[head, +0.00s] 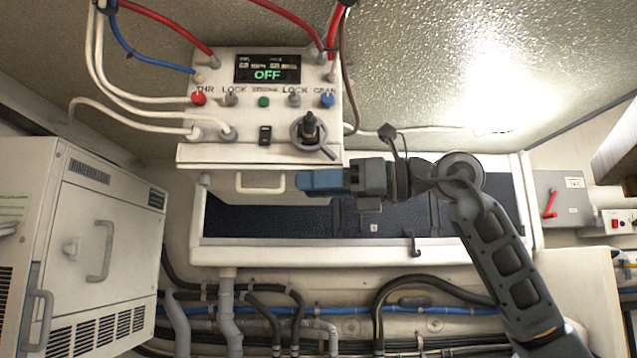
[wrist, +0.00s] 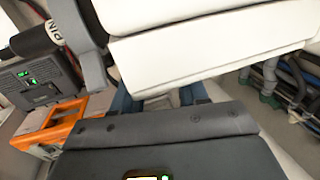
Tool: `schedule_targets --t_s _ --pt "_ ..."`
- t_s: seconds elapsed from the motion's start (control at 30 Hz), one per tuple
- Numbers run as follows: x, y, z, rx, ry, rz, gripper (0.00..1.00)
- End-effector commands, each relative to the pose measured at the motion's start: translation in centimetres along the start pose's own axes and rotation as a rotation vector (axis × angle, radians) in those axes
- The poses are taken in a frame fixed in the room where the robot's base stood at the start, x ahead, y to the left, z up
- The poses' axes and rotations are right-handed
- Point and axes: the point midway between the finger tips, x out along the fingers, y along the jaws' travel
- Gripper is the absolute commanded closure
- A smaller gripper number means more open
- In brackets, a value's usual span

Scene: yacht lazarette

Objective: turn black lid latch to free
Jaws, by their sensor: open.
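In the head view, a small black hooked latch (head: 413,243) sits on the lower rim of the white-framed dark lid (head: 290,221). A black knob with a grey lever (head: 310,127) stands on the control box; I cannot tell for sure which piece is the named latch. My gripper (head: 303,182) points left, with blue fingers just under the control box's right end, near the white drawer-like front with a handle (head: 262,184). It is up and left of the hooked latch, apart from it. In the wrist view my gripper (wrist: 160,98) has its fingers spread, partly hidden; neither latch is recognisable there.
The control box (head: 225,150) shows OFF and carries cables, switches and red hoses. A white cabinet (head: 110,240) stands at left. Pipes and hoses (head: 280,320) run below the lid. The wrist view shows an orange-and-grey device (wrist: 45,105) at left.

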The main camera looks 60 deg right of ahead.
Motion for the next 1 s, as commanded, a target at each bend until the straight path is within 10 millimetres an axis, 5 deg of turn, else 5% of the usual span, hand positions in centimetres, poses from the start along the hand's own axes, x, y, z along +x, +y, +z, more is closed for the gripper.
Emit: schedule_targets --t_s 0.1,0.57,1.0 --pt "-0.01 0.00 -0.02 0.000 0.000 0.000 0.57" --pt "-0.03 0.00 -0.02 0.001 0.000 0.000 1.00" --pt "-0.04 0.10 -0.35 -0.005 0.000 -0.095 1.00"
